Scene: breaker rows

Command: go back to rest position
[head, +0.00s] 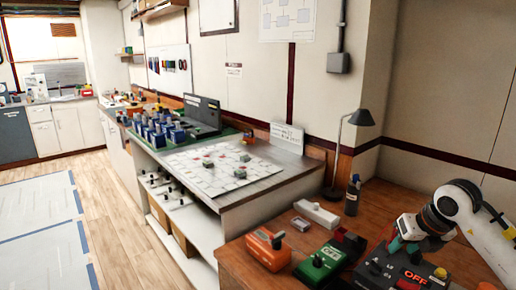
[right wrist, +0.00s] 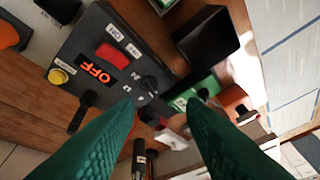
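My right gripper (head: 396,243) is above the dark control box (head: 375,268) at the right end of the wooden bench. In the right wrist view, the two green fingers of the gripper (right wrist: 160,103) are spread apart with nothing held between them. The box also shows in this view (right wrist: 85,45), with a lit orange OFF label (right wrist: 97,68), a red switch (right wrist: 110,53), a black knob (right wrist: 148,84) and a yellow button (right wrist: 58,76). I cannot tell whether a fingertip touches the box. My left gripper is not in view.
A green box (head: 322,259), an orange box (head: 266,250), a white strip (head: 316,214), a dark bottle (head: 352,195) and a desk lamp (head: 362,118) stand on the wooden bench (head: 290,278). A white panel (head: 222,167) lies on the farther counter. Open floor (head: 115,200) is at left.

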